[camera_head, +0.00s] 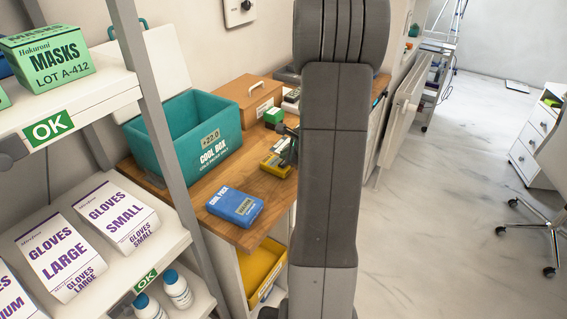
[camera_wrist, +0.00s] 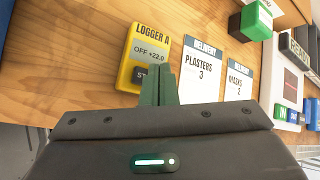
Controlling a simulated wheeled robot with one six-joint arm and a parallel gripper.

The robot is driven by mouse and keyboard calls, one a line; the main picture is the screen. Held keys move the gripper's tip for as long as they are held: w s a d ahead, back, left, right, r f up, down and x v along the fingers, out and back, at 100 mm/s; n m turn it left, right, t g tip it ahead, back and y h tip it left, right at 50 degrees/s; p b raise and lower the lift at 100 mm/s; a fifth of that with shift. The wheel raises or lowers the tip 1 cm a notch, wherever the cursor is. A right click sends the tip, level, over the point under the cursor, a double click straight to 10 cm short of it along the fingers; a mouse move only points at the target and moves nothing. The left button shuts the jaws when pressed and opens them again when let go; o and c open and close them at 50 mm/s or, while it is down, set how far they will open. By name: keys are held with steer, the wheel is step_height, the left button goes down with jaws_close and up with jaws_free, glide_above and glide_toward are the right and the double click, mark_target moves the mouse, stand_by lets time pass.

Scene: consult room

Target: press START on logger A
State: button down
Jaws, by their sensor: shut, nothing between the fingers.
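Logger A (camera_wrist: 143,48) is a yellow device lying on the wooden counter, with a grey display reading "OFF +22.0". Its dark button, of which only "ST" shows, is partly hidden by my fingers. My gripper (camera_wrist: 164,72) is shut and empty, its dark green fingertips at the right lower part of the logger, beside the button in the picture. I cannot tell whether they touch it. In the head view, a yellow device that looks like the logger (camera_head: 274,168) lies on the counter, with my gripper (camera_head: 289,150) partly seen close over it.
Delivery cards for plasters (camera_wrist: 203,65) and masks (camera_wrist: 238,80) lie right of the logger. A green block (camera_wrist: 257,20) is beyond. In the head view, a teal cool box (camera_head: 195,150) and blue cool pack (camera_head: 235,207) are on the counter (camera_head: 185,190); a shelf rack stands left.

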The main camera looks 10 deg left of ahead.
steer(key=shift+f, duration=0.1)
stand_by(0.6)
steer(key=shift+f+b, duration=0.35)
steer(key=shift+b, duration=0.1)
steer(key=shift+f+b, duration=0.45)
steer(key=shift+f, duration=0.05)
stand_by(0.4)
stand_by(0.4)
steer(key=shift+r+p, duration=0.75)
steer(key=shift+r, duration=0.2)
step_height(320, 180, up, 5)
steer(key=p, duration=0.4)
steer(key=shift+d, duration=0.1)
stand_by(0.4)
